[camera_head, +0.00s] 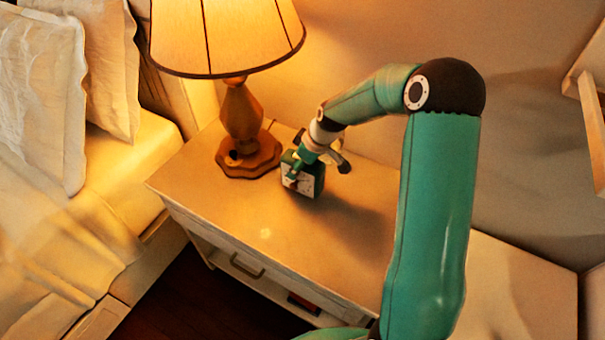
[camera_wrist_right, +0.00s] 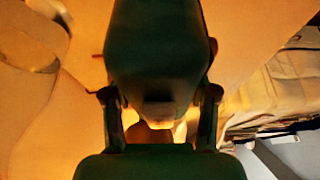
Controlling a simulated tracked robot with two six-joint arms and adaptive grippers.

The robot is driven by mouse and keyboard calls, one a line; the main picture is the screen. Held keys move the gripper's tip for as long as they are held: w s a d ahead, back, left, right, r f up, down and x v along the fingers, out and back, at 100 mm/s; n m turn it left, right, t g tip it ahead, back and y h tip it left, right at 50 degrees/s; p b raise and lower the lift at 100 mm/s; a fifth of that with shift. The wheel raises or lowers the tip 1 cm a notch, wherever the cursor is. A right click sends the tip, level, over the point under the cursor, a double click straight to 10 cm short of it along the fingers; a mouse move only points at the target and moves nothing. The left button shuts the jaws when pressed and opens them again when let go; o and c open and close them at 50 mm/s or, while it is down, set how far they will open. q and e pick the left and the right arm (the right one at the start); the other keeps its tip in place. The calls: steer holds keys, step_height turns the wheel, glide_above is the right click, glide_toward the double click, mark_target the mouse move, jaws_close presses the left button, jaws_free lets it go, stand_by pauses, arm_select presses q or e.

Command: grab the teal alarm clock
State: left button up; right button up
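The teal alarm clock (camera_head: 305,182) stands on the nightstand, close to the right of the lamp base, with its pale face partly covered by my gripper. My right gripper (camera_head: 318,157) reaches down over the clock's top from behind and to the right. Its dark finger parts are spread apart, and I cannot tell whether they touch the clock. In the right wrist view the two fingers of my right gripper (camera_wrist_right: 160,110) stand apart on either side of a dark shape. That view is too dark to identify the clock. My left gripper is not in view.
A lit lamp with a wooden base (camera_head: 240,125) stands just left of the clock. The nightstand (camera_head: 250,215) has free room in front of the clock. The bed (camera_head: 130,175) is on the left, and the wall is behind.

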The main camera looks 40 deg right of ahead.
steer(key=c, duration=0.8)
steer(key=shift+c, duration=0.3)
